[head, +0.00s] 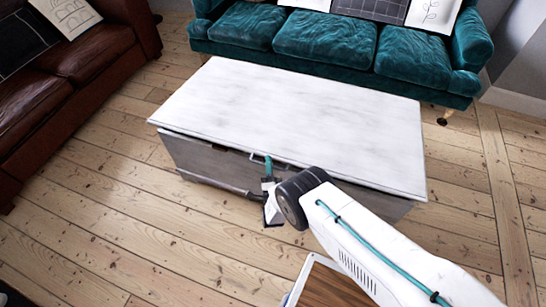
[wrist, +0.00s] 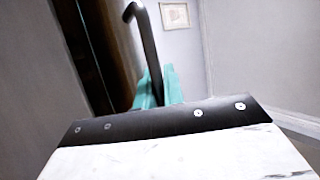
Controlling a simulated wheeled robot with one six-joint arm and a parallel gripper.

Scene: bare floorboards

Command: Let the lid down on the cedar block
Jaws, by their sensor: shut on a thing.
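A long grey chest (head: 205,160) stands on the floor in the head view, with a white marbled lid (head: 290,110). The lid lies nearly flat, with a narrow dark gap under its front edge. My gripper (head: 268,165) is at the middle of that front edge. Its teal fingers (wrist: 152,88) are shut on a dark bent handle (wrist: 146,38), seen in the wrist view. No cedar block shows; the inside of the chest is hidden by the lid.
A teal sofa (head: 325,40) stands close behind the chest. A brown leather sofa (head: 85,55) is at the left. Bare floorboards (head: 110,220) are free in front and to the left. A framed picture (wrist: 174,15) hangs on the wall.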

